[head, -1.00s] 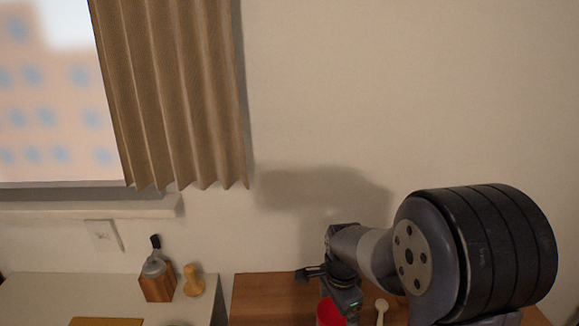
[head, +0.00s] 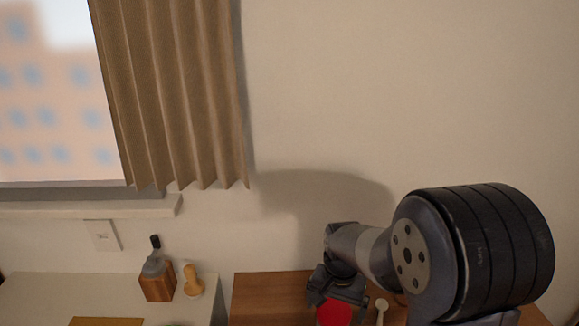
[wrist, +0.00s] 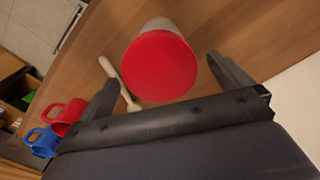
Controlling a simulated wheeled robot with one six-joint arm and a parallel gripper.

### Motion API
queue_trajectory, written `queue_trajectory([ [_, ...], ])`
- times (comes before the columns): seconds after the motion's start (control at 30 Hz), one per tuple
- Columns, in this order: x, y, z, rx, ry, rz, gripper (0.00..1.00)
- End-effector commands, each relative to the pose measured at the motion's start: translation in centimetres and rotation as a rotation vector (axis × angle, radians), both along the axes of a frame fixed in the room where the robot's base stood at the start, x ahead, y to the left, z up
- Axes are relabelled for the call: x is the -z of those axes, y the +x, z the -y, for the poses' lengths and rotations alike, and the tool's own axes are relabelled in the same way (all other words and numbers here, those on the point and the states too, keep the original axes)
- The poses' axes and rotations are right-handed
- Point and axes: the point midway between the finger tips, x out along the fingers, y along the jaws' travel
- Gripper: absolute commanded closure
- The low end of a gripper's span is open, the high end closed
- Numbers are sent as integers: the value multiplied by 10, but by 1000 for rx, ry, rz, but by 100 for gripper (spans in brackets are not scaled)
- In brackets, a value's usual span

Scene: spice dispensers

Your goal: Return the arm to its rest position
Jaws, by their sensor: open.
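My arm reaches in from the lower right of the head view. My gripper (head: 338,291) is low above the wooden surface (head: 262,297). In the wrist view its two fingers are spread, and my gripper (wrist: 163,80) is open. A pale container with a round red top (wrist: 160,66) shows in the gap between the fingers. I cannot tell whether they touch it; nothing looks clamped. In the head view the red top (head: 333,313) is partly covered by the gripper.
A pale spoon-like utensil (wrist: 118,82) lies beside the container. Red (wrist: 66,115) and blue (wrist: 42,141) mugs are at the left of the wrist view. A wooden block with a dark handle (head: 158,281) and a wooden figure-like piece (head: 193,281) stand left.

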Motion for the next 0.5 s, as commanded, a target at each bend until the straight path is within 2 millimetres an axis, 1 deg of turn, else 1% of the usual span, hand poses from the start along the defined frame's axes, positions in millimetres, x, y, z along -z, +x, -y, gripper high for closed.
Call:
queue_trajectory([
  [0.1, 0, 0, 0, 112, 0, 0, 2],
  [0.5, 0, -1, 1, 449, 0, 0, 2],
])
